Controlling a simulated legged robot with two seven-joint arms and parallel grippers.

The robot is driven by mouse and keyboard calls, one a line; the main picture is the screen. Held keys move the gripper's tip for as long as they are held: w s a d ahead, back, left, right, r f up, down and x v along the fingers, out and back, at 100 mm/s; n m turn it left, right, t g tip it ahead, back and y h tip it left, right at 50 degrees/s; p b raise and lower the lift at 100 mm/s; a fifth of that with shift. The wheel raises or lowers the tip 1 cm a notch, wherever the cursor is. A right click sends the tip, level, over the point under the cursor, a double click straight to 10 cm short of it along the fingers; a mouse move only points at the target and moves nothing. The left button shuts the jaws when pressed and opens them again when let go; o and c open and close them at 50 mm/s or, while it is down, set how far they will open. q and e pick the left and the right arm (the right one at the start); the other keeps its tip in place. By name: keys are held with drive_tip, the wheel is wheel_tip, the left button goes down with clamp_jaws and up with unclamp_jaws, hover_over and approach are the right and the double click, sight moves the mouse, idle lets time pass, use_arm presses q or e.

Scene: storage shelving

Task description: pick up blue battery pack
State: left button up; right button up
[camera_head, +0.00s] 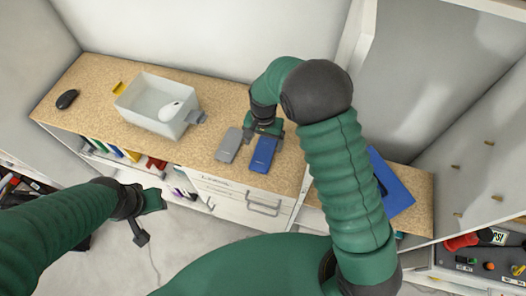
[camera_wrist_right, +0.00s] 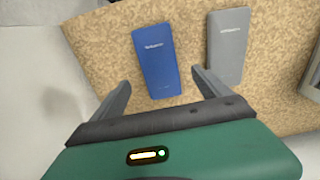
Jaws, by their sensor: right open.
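The blue battery pack (camera_head: 263,154) lies flat on the speckled worktop, near its front edge. In the right wrist view the blue battery pack (camera_wrist_right: 157,60) lies ahead of the open fingers, its near end close to the gap between them. My right gripper (camera_head: 264,132) is above the worktop at the pack's far end; in the wrist view the gripper (camera_wrist_right: 163,92) is open and empty. My left gripper (camera_head: 146,215) hangs over the floor in front of the drawers, away from the pack; its finger opening is unclear.
A grey battery pack (camera_head: 229,145) lies beside the blue one, also in the wrist view (camera_wrist_right: 227,48). A white bin (camera_head: 146,104) holding a white item stands left. A black mouse (camera_head: 67,99) lies far left. A blue folder (camera_head: 396,184) lies right, past a shelf divider.

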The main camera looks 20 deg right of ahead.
sight(264, 153)
drive_tip(key=shift+a+f+p, duration=0.25)
drive_tip(key=shift+f+p, duration=0.1)
drive_tip(key=shift+f, duration=0.15)
drive_tip(key=shift+a+f+p, duration=0.25)
drive_tip(key=shift+f+p, duration=0.05)
drive_tip(key=shift+f, duration=0.15)
drive_tip(key=f, duration=0.2)
drive_tip(key=shift+s+d+f+p, duration=0.25)
drive_tip(key=shift+s+f+p, duration=0.05)
drive_tip(key=shift+s+p, duration=0.05)
drive_tip(key=shift+d+f, duration=0.2)
drive_tip(key=shift+f, duration=0.1)
drive_tip(key=shift+w+d+f, duration=0.15)
drive_tip(key=shift+d, duration=0.15)
drive_tip(key=shift+c, duration=1.1)
drive_tip(key=shift+a, duration=0.6)
drive_tip(key=c, duration=1)
drive_tip(key=shift+c, duration=1.1)
drive_tip(key=shift+d, duration=0.25)
drive_tip(key=c, duration=0.4)
use_arm(q)
drive_tip(key=shift+d+v, duration=0.2)
drive_tip(key=shift+v, duration=1)
use_arm(e)
drive_tip(key=shift+d, duration=0.2)
drive_tip(key=shift+c, duration=0.2)
